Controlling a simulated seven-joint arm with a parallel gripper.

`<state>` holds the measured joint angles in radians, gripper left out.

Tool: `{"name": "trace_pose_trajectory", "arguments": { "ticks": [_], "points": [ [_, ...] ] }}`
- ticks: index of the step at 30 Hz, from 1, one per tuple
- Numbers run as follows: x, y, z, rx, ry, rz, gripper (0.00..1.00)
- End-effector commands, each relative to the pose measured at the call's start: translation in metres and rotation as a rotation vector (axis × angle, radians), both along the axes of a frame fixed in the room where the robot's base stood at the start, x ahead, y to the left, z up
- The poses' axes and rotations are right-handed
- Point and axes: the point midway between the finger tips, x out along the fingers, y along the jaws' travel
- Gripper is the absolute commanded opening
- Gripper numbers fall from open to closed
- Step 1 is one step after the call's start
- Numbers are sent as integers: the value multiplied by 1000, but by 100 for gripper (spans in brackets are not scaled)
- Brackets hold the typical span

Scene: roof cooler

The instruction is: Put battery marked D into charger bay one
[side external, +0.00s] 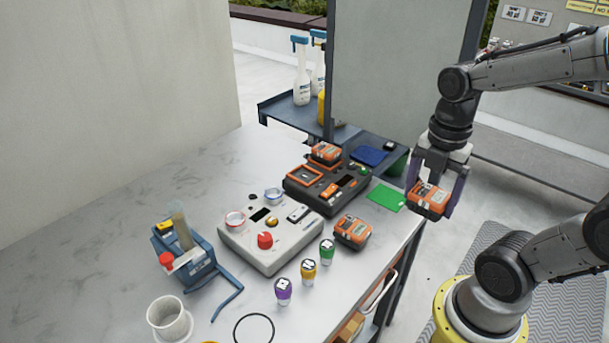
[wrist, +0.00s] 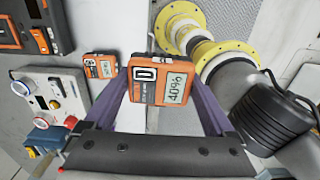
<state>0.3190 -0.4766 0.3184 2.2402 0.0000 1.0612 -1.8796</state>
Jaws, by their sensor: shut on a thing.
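My gripper (side external: 434,190) is shut on an orange and grey battery (side external: 427,201), held in the air past the table's right edge. In the wrist view the battery (wrist: 159,82) shows a large D and "40%" on its face, between the purple fingers. The dark charger (side external: 330,202) stands on the table to the left of my gripper. One orange battery (side external: 325,153) sits at its back; an orange-framed bay (side external: 305,175) in front of it looks empty. The charger shows partly in the wrist view (wrist: 60,32). Bay numbers are not readable.
Another orange battery (side external: 352,231) lies on the table near the right edge. A grey console (side external: 268,245) with knobs, several coloured vials (side external: 309,270), a blue rack (side external: 190,262) and a white cup (side external: 168,318) stand nearby. A green card (side external: 385,198) lies right of the charger.

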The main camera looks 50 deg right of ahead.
Motion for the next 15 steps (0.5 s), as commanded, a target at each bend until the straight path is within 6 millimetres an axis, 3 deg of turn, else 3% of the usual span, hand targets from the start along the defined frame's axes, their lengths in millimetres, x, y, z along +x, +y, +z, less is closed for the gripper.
{"name": "trace_pose_trajectory", "arguments": {
  "ticks": [5,9,15],
  "points": [
    [37,-9,26,-1,-5,-37,6],
    [84,-15,46,-1,-3,-52,6],
    [149,-14,57,0,0,-42,6]
  ]
}}
